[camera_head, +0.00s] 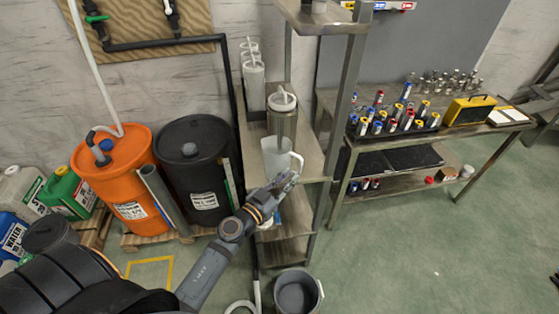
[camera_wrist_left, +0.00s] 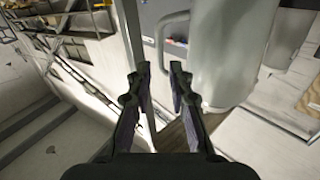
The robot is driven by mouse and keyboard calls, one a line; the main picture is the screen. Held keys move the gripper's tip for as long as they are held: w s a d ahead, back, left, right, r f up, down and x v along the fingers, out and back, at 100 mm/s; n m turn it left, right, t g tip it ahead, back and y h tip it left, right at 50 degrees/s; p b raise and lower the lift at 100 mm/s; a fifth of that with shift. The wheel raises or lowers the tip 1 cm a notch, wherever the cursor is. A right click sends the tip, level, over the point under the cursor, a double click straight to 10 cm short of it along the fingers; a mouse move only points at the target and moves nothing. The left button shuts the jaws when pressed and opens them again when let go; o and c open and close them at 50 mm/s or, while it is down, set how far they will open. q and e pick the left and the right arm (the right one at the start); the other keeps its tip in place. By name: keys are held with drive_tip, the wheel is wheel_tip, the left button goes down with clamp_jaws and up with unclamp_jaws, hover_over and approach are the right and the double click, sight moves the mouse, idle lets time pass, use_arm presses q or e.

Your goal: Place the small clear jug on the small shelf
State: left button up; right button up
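A small clear, whitish jug (camera_head: 277,157) with a side handle stands upright at the front of the middle board of a narrow metal shelf (camera_head: 313,160). In the left wrist view the jug (camera_wrist_left: 225,50) is large, at upper right, with its handle (camera_wrist_left: 161,42) just beyond the fingertips. My left gripper (camera_head: 287,183) is at the jug's lower right side, by the handle. In the left wrist view its two fingers (camera_wrist_left: 160,72) are apart with nothing between them. I cannot tell whether a fingertip touches the handle. My right gripper is not in view.
A taller clear jug (camera_head: 283,115) stands right behind, and more clear jugs (camera_head: 253,75) are further back. A metal shelf post (camera_head: 345,90) rises close to the right. An orange drum (camera_head: 120,180), a black drum (camera_head: 190,165) and a grey bucket (camera_head: 297,292) stand below.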

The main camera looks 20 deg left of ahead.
sight(300, 168)
use_arm(q)
drive_tip(key=shift+x, duration=1.15)
drive_tip(key=x, duration=0.5)
drive_tip(key=shift+w+f, duration=0.1)
drive_tip(key=shift+f, duration=0.2)
drive_tip(key=shift+r, duration=0.1)
drive_tip(key=shift+c, duration=0.7)
clamp_jaws()
